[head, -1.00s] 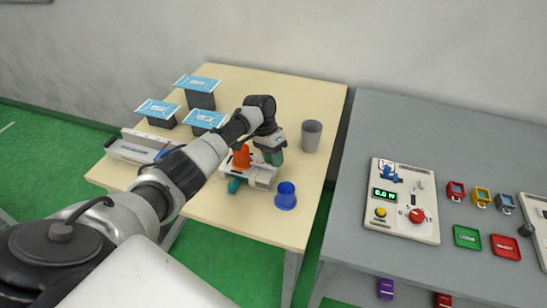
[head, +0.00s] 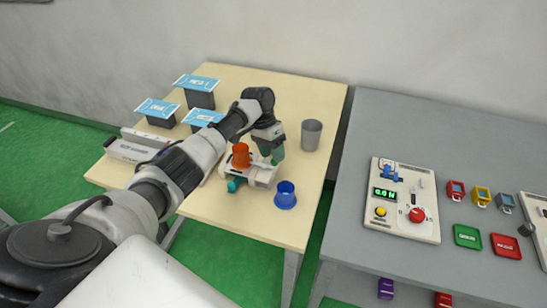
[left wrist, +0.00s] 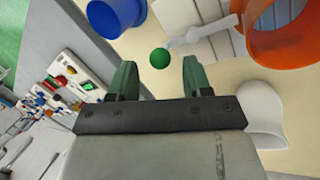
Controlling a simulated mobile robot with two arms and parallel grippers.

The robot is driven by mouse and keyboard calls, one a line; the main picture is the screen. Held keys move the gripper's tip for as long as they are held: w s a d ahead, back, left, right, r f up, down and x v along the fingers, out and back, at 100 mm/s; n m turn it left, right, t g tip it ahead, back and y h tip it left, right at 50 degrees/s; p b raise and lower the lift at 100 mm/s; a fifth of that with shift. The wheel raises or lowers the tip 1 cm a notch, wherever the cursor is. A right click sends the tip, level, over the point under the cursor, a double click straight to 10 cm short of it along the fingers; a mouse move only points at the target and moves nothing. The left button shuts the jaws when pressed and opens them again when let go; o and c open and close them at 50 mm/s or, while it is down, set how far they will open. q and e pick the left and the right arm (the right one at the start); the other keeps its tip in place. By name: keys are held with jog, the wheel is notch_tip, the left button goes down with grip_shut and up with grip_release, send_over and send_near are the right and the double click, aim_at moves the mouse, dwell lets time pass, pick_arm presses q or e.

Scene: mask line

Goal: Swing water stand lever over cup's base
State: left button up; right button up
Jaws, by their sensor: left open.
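The water stand (head: 262,175) is white and stands on the beige table, with an orange cylinder (head: 241,156) on it. A teal rounded part (head: 233,186) shows at its near left. In the left wrist view a pale lever ends in a green ball (left wrist: 160,58), beside the orange part (left wrist: 285,35). The blue cup (head: 285,196) stands just right of the stand; it also shows in the left wrist view (left wrist: 115,14). My left gripper (head: 277,157) is open above the stand's far right side. In the wrist view the ball appears between its fingertips (left wrist: 158,74), untouched. My right gripper is out of view.
A grey cup (head: 311,135) stands behind and right of my left gripper. Several blue-topped boxes (head: 198,92) and a white device (head: 128,150) stand to the left. A grey table (head: 350,200) with a control panel (head: 400,220) is to the right, across a gap.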

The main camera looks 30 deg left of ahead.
pick_arm(q)
jog(key=b+v, duration=0.1)
jog(key=v, duration=0.8)
jog(key=shift+f, duration=0.1)
